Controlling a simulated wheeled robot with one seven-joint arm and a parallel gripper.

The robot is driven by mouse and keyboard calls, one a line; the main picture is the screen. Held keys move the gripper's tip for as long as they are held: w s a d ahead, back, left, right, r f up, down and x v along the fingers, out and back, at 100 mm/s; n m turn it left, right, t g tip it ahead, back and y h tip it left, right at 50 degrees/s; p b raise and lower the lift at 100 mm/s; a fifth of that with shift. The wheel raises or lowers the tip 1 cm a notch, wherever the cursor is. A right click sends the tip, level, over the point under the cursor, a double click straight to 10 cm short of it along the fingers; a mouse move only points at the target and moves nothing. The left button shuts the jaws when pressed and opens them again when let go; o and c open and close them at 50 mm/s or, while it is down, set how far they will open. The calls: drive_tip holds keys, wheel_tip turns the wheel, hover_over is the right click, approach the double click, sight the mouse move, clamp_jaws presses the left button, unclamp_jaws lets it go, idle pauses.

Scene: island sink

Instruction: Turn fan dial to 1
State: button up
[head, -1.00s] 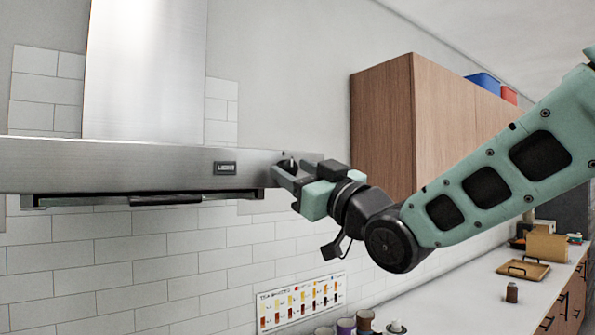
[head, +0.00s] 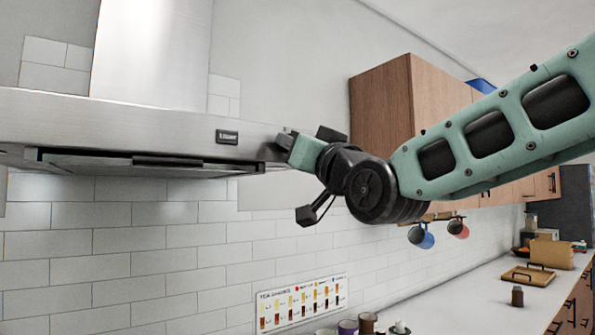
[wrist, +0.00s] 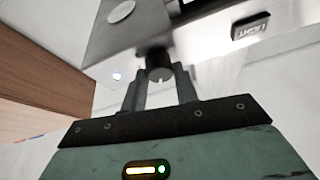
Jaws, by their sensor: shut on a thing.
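The range hood (head: 100,115) is a brushed steel canopy at the left in the head view. My gripper (head: 280,141) is at the right end of its front face. In the wrist view the fan dial (wrist: 159,65) is a dark round knob on the hood's face (wrist: 205,45). It sits between the fingertips of my gripper (wrist: 160,82), which are shut on it. A small light mark shows on the dial's lower side, but I cannot read any setting. In the head view the gripper hides the dial.
A wooden wall cabinet (head: 381,125) stands right of the hood, behind my arm. Two mugs, blue (head: 422,237) and red (head: 458,228), hang under it. The counter (head: 470,300) below holds a tray (head: 530,274) and several jars. White tiles (head: 150,245) line the wall.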

drive_tip(key=shift+s+a+m+t+h+b, duration=0.1)
drive_tip(key=shift+m+t+h+b, duration=0.15)
drive_tip(key=shift+m+h+b, duration=0.95)
drive_tip(key=shift+m+t+h+b, duration=0.3)
drive_tip(key=shift+m+b, duration=0.1)
drive_tip(key=shift+m, duration=1.6)
drive_tip(key=o, duration=1)
drive_tip(key=shift+c, duration=0.2)
